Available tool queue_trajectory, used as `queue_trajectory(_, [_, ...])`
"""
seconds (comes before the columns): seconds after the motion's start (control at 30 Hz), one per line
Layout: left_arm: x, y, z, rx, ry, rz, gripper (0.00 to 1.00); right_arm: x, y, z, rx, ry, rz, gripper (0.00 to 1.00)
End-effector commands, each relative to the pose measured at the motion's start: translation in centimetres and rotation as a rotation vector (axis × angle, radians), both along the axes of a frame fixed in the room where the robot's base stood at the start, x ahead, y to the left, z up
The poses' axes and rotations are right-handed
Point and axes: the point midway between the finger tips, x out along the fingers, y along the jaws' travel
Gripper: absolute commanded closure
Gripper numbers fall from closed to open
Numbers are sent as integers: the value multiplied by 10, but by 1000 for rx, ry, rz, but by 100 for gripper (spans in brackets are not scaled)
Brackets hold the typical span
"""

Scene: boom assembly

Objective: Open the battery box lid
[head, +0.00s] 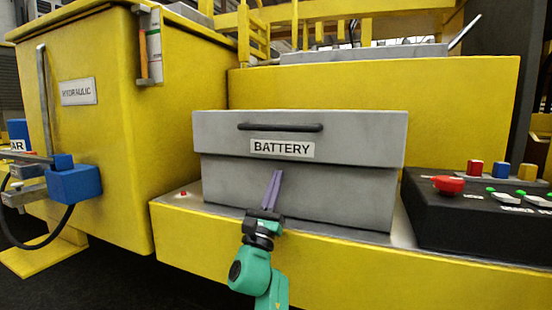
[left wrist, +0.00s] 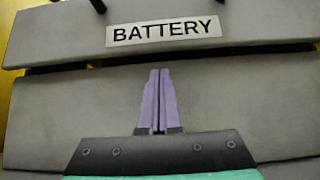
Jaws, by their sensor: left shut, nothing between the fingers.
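The grey battery box (head: 330,190) stands on a yellow ledge, with its lid (head: 365,140) down on it. The lid carries a dark bar handle (head: 280,127) and a white BATTERY label (head: 282,149). In the left wrist view the lid's front face (left wrist: 255,25) and the label (left wrist: 165,30) fill the upper part, and the ends of the handle show at the top edge. My left gripper (head: 275,175) is in front of the box, below the label, fingers pointing up. Its purple fingers (left wrist: 158,75) are together and empty. My right gripper is not in view.
A black control box (head: 470,215) with a red knob and coloured buttons stands right of the battery box. A yellow hydraulic tank (head: 95,130) rises at the left, with blue fittings (head: 75,183) beside it. A yellow block (head: 450,100) stands behind the lid.

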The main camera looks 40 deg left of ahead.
Motion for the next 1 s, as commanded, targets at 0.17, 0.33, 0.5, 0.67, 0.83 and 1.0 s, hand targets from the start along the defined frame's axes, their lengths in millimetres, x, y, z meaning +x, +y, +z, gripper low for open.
queue_trajectory(0.17, [0,0,22,0,1,-1,100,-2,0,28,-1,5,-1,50])
queue_trajectory(0.33, [0,0,20,0,1,-1,100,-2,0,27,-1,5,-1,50])
queue_trajectory(0.5, [0,0,20,0,1,-1,100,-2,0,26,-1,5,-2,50])
queue_trajectory(0.67, [-1,-1,25,-1,8,0,100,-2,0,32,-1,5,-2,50])
queue_trajectory(0.83, [-3,-1,44,-9,39,2,100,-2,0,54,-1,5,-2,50])
queue_trajectory(1.0, [-6,-3,75,-23,100,3,100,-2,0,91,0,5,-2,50])
